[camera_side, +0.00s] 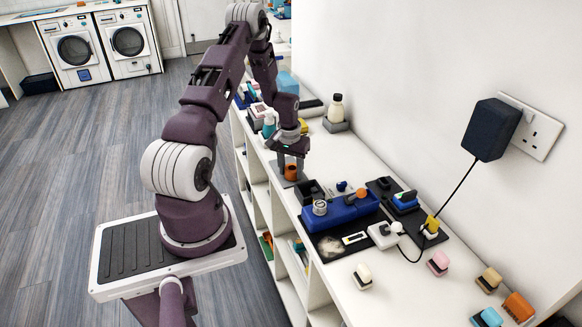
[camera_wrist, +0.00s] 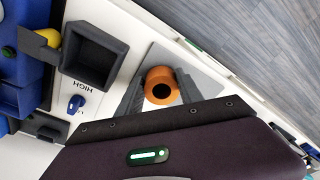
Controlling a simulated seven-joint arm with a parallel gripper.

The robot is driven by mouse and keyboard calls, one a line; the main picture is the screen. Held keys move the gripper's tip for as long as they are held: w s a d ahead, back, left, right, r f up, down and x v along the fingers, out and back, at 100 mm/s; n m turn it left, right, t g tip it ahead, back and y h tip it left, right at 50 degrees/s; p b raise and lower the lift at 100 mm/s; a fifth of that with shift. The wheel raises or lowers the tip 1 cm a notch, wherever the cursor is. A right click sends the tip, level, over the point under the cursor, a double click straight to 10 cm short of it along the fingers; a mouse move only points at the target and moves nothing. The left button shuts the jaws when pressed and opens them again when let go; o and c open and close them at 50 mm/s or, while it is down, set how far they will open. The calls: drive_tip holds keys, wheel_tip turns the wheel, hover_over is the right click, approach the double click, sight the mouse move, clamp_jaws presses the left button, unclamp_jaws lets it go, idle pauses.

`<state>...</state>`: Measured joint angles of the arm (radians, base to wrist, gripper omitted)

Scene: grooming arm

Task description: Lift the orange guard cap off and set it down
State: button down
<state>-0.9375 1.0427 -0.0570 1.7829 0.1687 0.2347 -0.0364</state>
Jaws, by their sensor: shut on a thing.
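The orange guard cap (camera_side: 291,173) is a short round piece with a dark hole in its top, seen clearly in the wrist view (camera_wrist: 160,76). My gripper (camera_side: 290,168) is shut on it, with one dark finger on each side in the wrist view (camera_wrist: 161,92). The cap is over a flat grey plate (camera_wrist: 205,75) near the counter's front edge. I cannot tell whether the cap touches the plate or is slightly above it.
A blue tool body (camera_side: 345,212) with an orange knob (camera_side: 361,192) lies on a dark mat. A bottle (camera_side: 336,110) stands behind. The counter's front edge is close to the plate.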

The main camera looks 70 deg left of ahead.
drive_tip(key=c, duration=0.7)
unclamp_jaws()
drive_tip(key=r, duration=0.7)
drive_tip(key=shift+s+d, duration=0.2)
drive_tip(key=shift+d, duration=0.05)
